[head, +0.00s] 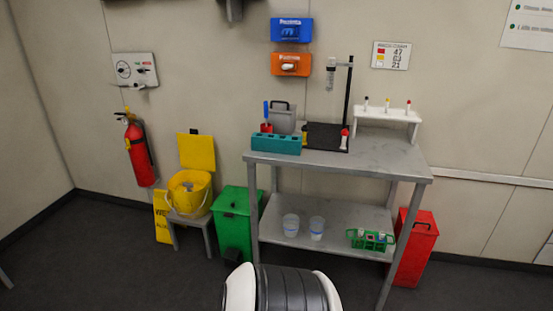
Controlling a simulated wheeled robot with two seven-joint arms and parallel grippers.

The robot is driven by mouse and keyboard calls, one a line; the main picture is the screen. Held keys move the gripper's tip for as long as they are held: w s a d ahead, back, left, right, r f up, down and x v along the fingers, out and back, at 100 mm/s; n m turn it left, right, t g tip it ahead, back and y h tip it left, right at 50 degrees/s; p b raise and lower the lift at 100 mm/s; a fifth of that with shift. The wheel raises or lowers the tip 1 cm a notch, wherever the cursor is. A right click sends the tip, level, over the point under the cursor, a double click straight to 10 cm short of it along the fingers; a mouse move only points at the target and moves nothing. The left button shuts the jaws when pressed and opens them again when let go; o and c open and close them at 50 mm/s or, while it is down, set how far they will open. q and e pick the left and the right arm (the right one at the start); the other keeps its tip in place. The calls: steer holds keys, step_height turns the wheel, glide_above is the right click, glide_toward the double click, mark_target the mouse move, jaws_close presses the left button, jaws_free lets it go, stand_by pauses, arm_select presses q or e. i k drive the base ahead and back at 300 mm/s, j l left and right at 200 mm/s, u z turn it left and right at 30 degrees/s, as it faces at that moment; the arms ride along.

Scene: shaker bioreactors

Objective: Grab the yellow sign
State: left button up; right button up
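The yellow sign (161,214) stands on the floor near the wall at the left, partly hidden behind a small grey stool. Part of its dark lettering shows at its upper edge. Neither of my grippers is in the head view. A grey and white rounded part at the bottom middle looks like mine.
A green bin (234,222) and a metal table (345,162) stand to the right. A fire extinguisher (138,150) hangs above the sign. The floor at the front left is clear.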

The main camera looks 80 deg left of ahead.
mark_target(161, 209)
steer(key=u, duration=3.65)
steer(key=i+j+u, duration=0.35)
steer(key=i, duration=0.75)
steer(key=i+u, duration=0.3)
steer(key=i, duration=0.8)
steer(key=i+j+z, duration=0.1)
steer(key=i+z, duration=0.2)
steer(key=i+j+z, duration=0.3)
steer(key=i, duration=0.2)
steer(key=i+j+z, duration=0.2)
steer(key=i+z, duration=0.15)
steer(key=i, duration=0.05)
